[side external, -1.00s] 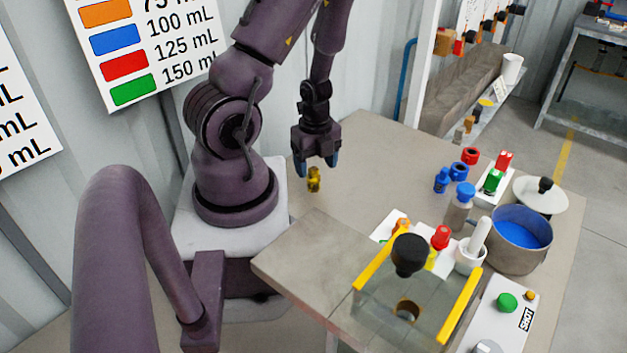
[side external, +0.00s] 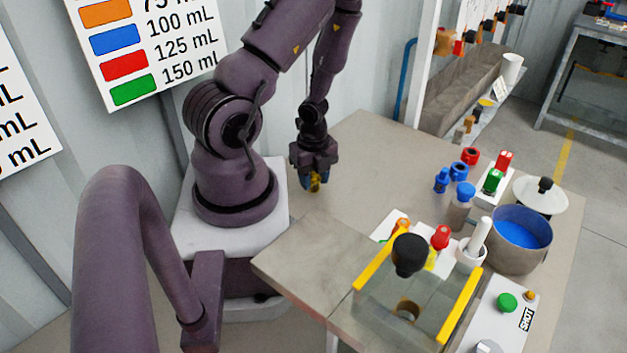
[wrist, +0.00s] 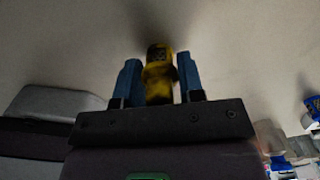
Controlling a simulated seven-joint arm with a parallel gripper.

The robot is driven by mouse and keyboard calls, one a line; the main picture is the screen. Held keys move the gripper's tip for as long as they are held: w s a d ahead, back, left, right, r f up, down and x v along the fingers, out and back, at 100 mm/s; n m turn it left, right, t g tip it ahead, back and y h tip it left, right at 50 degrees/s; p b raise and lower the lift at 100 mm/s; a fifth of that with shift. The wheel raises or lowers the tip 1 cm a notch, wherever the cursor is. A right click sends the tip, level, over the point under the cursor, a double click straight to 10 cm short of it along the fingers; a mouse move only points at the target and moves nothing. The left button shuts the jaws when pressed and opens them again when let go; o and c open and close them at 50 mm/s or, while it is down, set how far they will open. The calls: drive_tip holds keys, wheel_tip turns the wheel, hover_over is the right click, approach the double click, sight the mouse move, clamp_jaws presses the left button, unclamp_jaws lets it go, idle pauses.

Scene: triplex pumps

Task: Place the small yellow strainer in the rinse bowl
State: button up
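The small yellow strainer (side external: 316,183), yellow with dark parts, stands on the near left part of the table beside my base. My gripper (side external: 313,187) is lowered over it, pointing down. In the wrist view, the strainer (wrist: 158,78) is between the two blue fingers of my gripper (wrist: 160,82), with narrow gaps visible beside it; the fingers look open around it. A round grey bowl with blue liquid (side external: 520,262), which looks like the rinse bowl, stands at the table's right side, far from my gripper.
A clear box with yellow edges (side external: 462,308) and a black knob stands at the front. Beside the bowl are a white mortar with pestle (side external: 470,258), a blue-capped bottle (side external: 460,208) and a white lid (side external: 541,195). Several small coloured parts stand behind. The table's middle (side external: 375,170) is clear.

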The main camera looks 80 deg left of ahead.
drive_tip(key=shift+c, duration=1.3)
drive_tip(key=shift+r, duration=0.2)
wheel_tip(320, 180, up, 18)
drive_tip(key=shift+f, duration=0.2)
